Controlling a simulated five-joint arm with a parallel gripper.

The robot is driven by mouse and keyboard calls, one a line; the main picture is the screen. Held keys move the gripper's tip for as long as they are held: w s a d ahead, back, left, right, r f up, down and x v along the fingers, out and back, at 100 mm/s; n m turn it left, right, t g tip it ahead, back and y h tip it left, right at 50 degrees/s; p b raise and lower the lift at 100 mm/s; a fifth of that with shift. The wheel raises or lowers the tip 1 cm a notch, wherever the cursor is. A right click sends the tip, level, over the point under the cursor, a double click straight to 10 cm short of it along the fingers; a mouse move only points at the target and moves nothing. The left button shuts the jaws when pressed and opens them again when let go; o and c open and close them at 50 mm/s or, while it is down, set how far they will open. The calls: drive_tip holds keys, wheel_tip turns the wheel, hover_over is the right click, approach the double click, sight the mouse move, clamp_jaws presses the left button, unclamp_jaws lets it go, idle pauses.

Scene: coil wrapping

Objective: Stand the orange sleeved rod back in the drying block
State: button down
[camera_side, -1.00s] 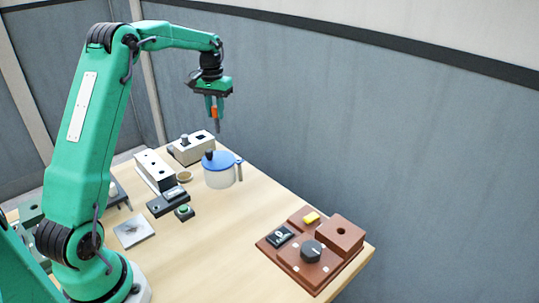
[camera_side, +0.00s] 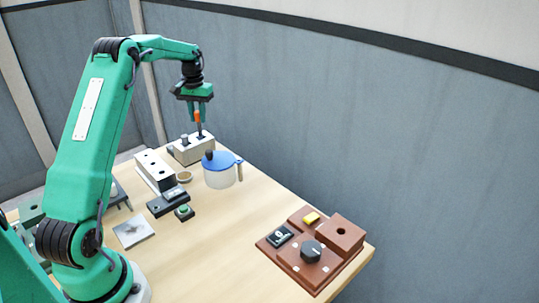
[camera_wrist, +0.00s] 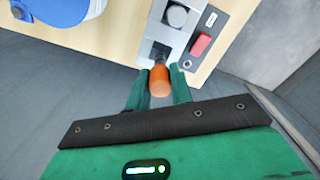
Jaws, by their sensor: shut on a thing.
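My gripper (camera_side: 198,112) is shut on the orange sleeve of the rod (camera_side: 198,118), which hangs roughly upright. Its dark lower end reaches down at the square opening of an off-white box (camera_side: 187,156). In the wrist view the orange sleeve (camera_wrist: 160,82) sits between my fingertips (camera_wrist: 161,71), and the rod's dark end points at the dark square opening (camera_wrist: 158,50). I cannot tell whether the tip is inside it or just above. A white block (camera_side: 155,170) with several round holes stands to the left of that box; the label of neither is readable.
A blue-lidded pot (camera_side: 221,172) stands close to the right of the box. A small round dish (camera_side: 184,176) and a dark unit with a green button (camera_side: 183,212) are in front. A brown panel (camera_side: 312,270) with a dial sits at the right table edge.

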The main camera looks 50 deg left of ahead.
sight(200, 136)
drive_tip(key=shift+f, duration=0.1)
drive_tip(key=shift+f, duration=2.55)
drive_tip(key=shift+f, duration=0.75)
drive_tip(key=c, duration=1.4)
unclamp_jaws()
drive_tip(key=shift+o, duration=0.8)
drive_tip(key=shift+s+f, duration=0.1)
drive_tip(key=shift+s, duration=0.05)
drive_tip(key=shift+a, duration=0.1)
wheel_tip(200, 136, up, 14)
drive_tip(key=shift+f, duration=0.15)
drive_tip(key=shift+d, duration=0.2)
